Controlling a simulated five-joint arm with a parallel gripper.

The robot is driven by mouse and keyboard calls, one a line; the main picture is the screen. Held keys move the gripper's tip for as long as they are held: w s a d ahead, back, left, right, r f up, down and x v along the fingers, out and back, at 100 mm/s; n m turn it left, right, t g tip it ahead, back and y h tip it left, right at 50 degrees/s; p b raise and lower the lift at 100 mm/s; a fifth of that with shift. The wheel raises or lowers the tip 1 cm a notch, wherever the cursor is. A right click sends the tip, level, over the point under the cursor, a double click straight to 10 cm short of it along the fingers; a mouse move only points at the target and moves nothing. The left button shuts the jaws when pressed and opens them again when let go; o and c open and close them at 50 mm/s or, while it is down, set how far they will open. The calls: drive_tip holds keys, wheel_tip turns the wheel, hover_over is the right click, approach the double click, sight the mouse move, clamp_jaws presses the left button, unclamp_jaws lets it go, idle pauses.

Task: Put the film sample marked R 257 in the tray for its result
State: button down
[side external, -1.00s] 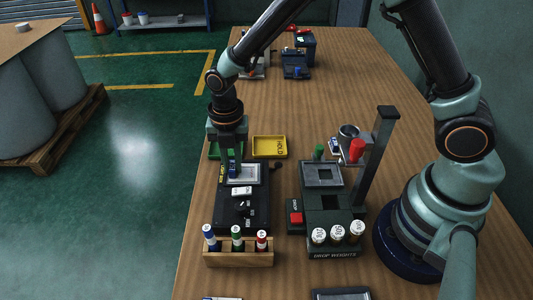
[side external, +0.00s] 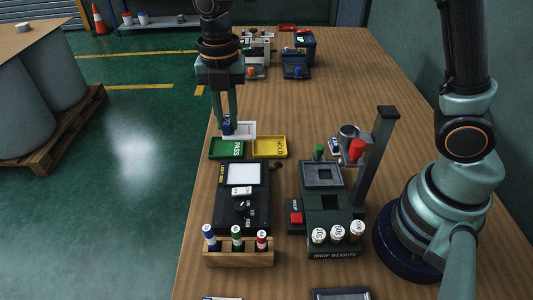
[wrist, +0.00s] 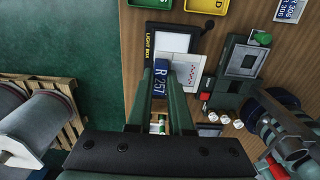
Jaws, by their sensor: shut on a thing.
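My gripper (side external: 229,124) is shut on the film sample, holding it by its blue tag (side external: 228,127). The tag reads R 257 in the wrist view (wrist: 158,82). The sample's pale sheet (side external: 243,130) sticks out to the right of the fingers. In the side view it appears just beyond the green PASS tray (side external: 226,148) and the yellow HOLD tray (side external: 269,147), and seems raised. Both trays look empty. The trays' near ends show at the top of the wrist view, green (wrist: 150,4) and yellow (wrist: 206,5).
The light box (side external: 243,174) stands nearer, its pale panel bare. A wooden rack (side external: 238,252) holds several marker pens. The drop tester (side external: 325,195) with its post stands at the right. A red object (side external: 287,28) and machines stand far back. Mid-table is clear.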

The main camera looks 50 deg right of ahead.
sight(227, 119)
wheel_tip(227, 119, up, 6)
drive_tip(key=shift+r, duration=0.15)
drive_tip(key=shift+w+d+r, duration=0.1)
drive_tip(key=shift+w+d+f, duration=0.6)
drive_tip(key=shift+d+f, duration=1.5)
drive_tip(key=shift+f, duration=1.4)
drive_tip(key=shift+w+d+f, duration=0.55)
drive_tip(key=shift+d+f, duration=1.5)
drive_tip(key=shift+f, duration=1.45)
drive_tip(key=shift+w+d+f, duration=0.6)
drive_tip(key=shift+d+f, duration=1.5)
drive_tip(key=shift+f, duration=1.4)
drive_tip(key=shift+f, duration=0.2)
drive_tip(key=shift+c, duration=0.9)
unclamp_jaws()
